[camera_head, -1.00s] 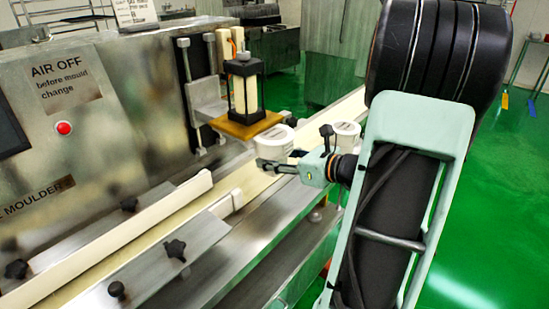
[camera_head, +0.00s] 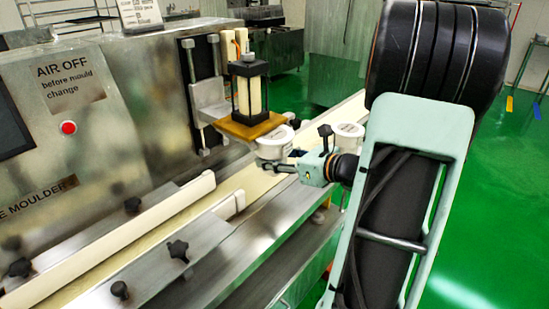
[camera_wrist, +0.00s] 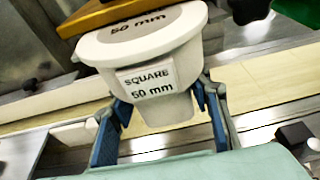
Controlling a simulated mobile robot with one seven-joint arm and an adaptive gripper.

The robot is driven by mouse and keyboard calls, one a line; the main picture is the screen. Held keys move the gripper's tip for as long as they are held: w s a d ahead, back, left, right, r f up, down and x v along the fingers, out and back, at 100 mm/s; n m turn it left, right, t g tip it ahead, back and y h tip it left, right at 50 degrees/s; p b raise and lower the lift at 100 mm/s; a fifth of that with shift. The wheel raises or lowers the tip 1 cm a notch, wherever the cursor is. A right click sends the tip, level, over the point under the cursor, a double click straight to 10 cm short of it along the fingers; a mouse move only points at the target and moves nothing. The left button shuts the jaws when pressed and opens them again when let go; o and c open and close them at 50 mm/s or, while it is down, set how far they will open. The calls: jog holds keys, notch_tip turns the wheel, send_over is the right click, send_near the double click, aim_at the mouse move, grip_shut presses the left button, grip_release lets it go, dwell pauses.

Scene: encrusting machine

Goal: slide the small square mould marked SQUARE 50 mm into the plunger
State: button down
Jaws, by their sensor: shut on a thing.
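The small white mould (camera_head: 272,144) is in my gripper at the right front edge of the plunger's tan plate (camera_head: 231,127). In the wrist view the mould (camera_wrist: 193,48) bears the label SQUARE 50 mm, looks upright, and has a wide round rim above a narrower lower part. Its rim is close against the tan plate (camera_wrist: 115,12); whether they touch I cannot tell. My gripper (camera_wrist: 165,112) has blue fingers on both sides of the lower part. In the head view my gripper (camera_head: 273,165) is below the rim.
A second white mould (camera_head: 348,130) stands to the right, behind my wrist. A cream conveyor belt (camera_head: 236,180) with white guide rails (camera_head: 130,238) runs below. Black knobs (camera_head: 178,250) stick up at the front. The green floor at right is open.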

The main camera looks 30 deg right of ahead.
jog(key=shift+w, duration=0.15)
jog(key=shift+w+a, duration=0.2)
jog(key=shift+w, duration=0.25)
jog(key=shift+w, duration=0.15)
dwell(0.5)
jog(key=shift+w+a, duration=0.2)
jog(key=shift+w, duration=0.2)
jog(key=shift+w, duration=0.15)
dwell(0.4)
jog(key=shift+w+a, duration=0.25)
jog(key=shift+w, duration=0.35)
jog(key=shift+w, duration=0.1)
jog(key=shift+w+a+b, duration=0.25)
jog(key=shift+w+b, duration=0.05)
jog(key=shift+w, duration=0.35)
jog(key=shift+w+a, duration=0.3)
jog(key=shift+w, duration=0.6)
dwell(0.5)
